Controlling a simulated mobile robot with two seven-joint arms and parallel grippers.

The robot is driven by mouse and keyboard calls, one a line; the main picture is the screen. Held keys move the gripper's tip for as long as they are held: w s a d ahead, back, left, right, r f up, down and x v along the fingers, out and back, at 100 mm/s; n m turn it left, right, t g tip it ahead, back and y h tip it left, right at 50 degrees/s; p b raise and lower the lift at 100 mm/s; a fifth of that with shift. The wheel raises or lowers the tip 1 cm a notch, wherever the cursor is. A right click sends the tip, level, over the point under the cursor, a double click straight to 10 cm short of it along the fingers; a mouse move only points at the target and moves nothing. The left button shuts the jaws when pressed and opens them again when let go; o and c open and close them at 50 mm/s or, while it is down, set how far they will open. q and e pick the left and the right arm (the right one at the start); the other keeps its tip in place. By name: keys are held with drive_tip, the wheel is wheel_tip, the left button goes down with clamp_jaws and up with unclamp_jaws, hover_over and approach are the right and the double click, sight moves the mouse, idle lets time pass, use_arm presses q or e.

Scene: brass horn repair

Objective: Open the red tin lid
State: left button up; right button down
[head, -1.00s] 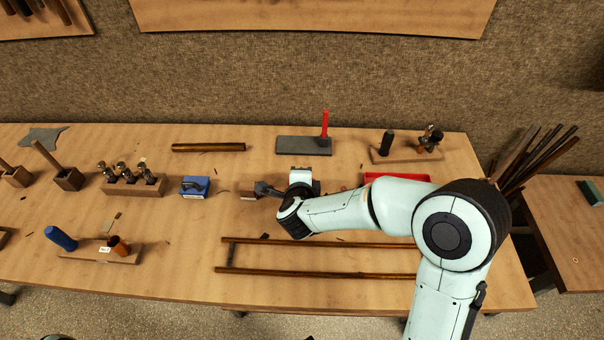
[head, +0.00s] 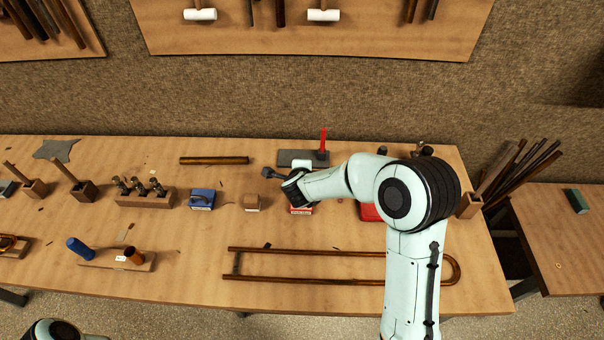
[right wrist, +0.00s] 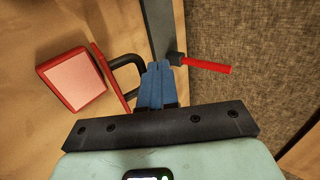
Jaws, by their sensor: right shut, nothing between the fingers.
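The red tin (head: 301,210) sits on the bench, mostly hidden under my right wrist in the head view. In the right wrist view, the tin (right wrist: 74,80) shows a red rim around a pale pink inside. Its red lid (right wrist: 110,76) stands up steeply beside the opening, with a dark loop handle (right wrist: 127,62) on its outer face. My right gripper (right wrist: 155,84) has its blue fingers together and empty, close beside the handle; I cannot tell if they touch it. The fingers are hidden in the head view. My left gripper is out of view.
A blue tin (head: 202,199) and a wooden block (head: 251,203) stand to the left. A red-handled hammer (head: 323,140) lies on a dark plate (head: 290,156) behind. A red tray (head: 370,212) is to the right, and a long brass slide (head: 300,251) in front.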

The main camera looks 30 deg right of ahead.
drive_tip(key=shift+w+d+f, duration=0.15)
drive_tip(key=shift+w+d, duration=0.15)
drive_tip(key=shift+w, duration=0.2)
drive_tip(key=shift+w+d+f, duration=0.15)
drive_tip(key=shift+w+d, duration=0.1)
drive_tip(key=shift+w, duration=0.2)
drive_tip(key=shift+r, duration=0.1)
idle(0.7)
